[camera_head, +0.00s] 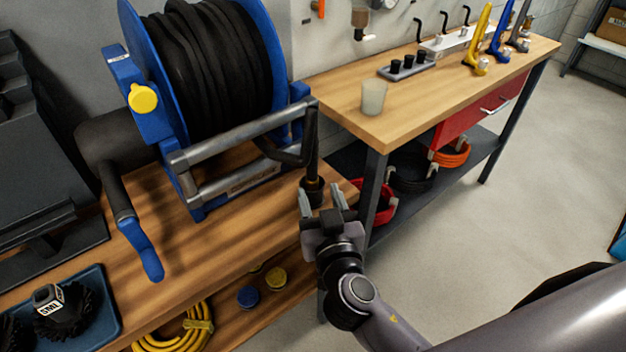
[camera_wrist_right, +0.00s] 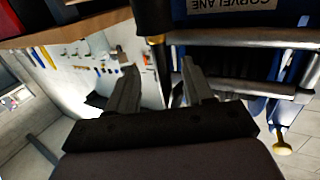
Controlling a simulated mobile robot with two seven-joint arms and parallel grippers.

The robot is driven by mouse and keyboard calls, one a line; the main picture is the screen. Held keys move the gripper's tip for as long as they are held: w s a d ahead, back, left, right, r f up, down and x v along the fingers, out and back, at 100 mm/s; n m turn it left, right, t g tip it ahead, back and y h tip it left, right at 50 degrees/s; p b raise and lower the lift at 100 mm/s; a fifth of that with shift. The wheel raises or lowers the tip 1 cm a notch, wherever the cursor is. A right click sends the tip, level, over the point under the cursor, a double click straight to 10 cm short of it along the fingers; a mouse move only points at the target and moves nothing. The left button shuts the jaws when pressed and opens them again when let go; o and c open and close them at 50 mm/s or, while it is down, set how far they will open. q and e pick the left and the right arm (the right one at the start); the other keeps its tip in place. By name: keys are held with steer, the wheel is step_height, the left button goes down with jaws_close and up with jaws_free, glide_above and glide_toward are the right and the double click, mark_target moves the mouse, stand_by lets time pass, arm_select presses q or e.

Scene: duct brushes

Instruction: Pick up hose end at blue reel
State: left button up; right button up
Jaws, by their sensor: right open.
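The blue reel (camera_head: 134,60) stands on a wooden bench at the left and carries a thick coil of black hose (camera_head: 215,60). The hose runs over the reel's front roller bars and hangs down. Its hose end (camera_head: 313,184) has a dark, brass-toned fitting. My right gripper (camera_head: 320,202) is open and empty at the bench's right end, with its fingertips close by the hose end. In the right wrist view, the hose end (camera_wrist_right: 155,40) shows just beyond the gap between the open fingers. Whether they touch it is unclear. My left gripper is not in view.
A blue tray (camera_head: 107,334) with black brushes lies at the front left. A second workbench (camera_head: 435,85) holds a cup (camera_head: 373,97) and tools, with coiled hoses on its lower shelf. A yellow hose coil (camera_head: 205,308) lies under the reel's bench. Floor at right is clear.

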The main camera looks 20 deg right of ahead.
mark_target(313, 170)
steer(key=shift+w+r, duration=0.7)
steer(key=shift+w, duration=0.1)
steer(key=w, duration=0.1)
steer(key=w+p, duration=0.1)
steer(key=w, duration=0.1)
steer(key=w+d+p, duration=0.1)
steer(key=w, duration=0.1)
steer(key=shift+w+f, duration=0.1)
steer(key=shift+w, duration=0.3)
jaws_close()
